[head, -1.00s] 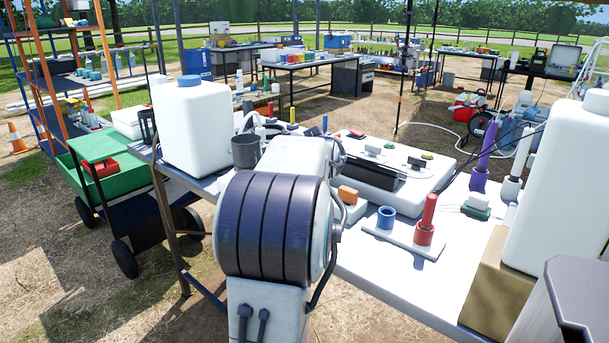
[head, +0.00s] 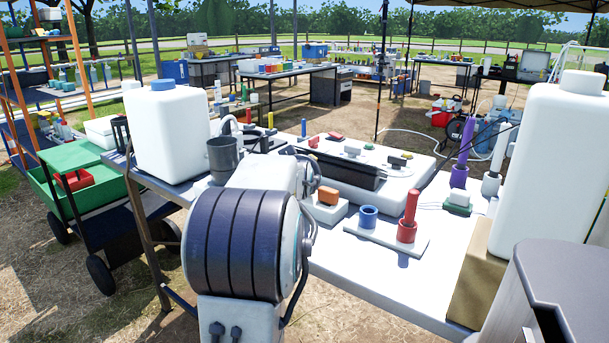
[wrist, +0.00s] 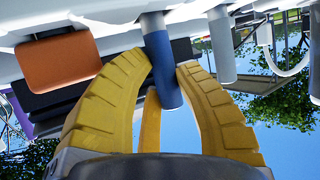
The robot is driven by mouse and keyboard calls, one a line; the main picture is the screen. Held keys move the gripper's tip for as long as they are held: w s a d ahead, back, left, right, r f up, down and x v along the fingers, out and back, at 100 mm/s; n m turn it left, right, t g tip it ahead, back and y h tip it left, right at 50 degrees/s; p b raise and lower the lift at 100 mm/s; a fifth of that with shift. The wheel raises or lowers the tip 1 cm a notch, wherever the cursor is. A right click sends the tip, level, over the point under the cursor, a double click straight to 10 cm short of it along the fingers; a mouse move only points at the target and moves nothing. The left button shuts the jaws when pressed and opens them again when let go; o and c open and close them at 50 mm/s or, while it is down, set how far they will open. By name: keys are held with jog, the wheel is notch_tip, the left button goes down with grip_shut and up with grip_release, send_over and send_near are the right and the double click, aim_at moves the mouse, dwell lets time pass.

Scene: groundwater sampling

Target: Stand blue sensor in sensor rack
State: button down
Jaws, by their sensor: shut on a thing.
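In the wrist view, which is upside down, my gripper (wrist: 163,78) has its yellow fingers shut on the blue sensor (wrist: 166,83). The sensor is a blue rod with a grey end, slightly tilted in the picture. I cannot tell whether its grey end touches the white surface. My fingers are not clear in the head view. A white plate, apparently the sensor rack (head: 372,236), lies on the near table. It carries an empty-looking blue cup (head: 368,217) and a red cup (head: 406,233) with a red sensor (head: 411,206) standing in it.
An orange block (head: 327,196) sits left of the rack; it also shows in the wrist view (wrist: 58,62). A dark banded drum (head: 245,245) fills the front. A purple sensor (head: 464,147) stands beyond the rack. Large white jugs (head: 168,130) (head: 550,170) stand either side.

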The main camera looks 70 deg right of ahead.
jog(key=shift+f, duration=0.15)
jog(key=c, duration=1.3)
grip_release()
jog(key=shift+r, duration=0.2)
jog(key=shift+a+r, duration=0.1)
jog(key=shift+a, duration=0.05)
jog(key=p+v, duration=0.2)
jog(key=v, duration=0.9)
jog(key=shift+a, duration=0.35)
jog(key=shift+r, duration=0.1)
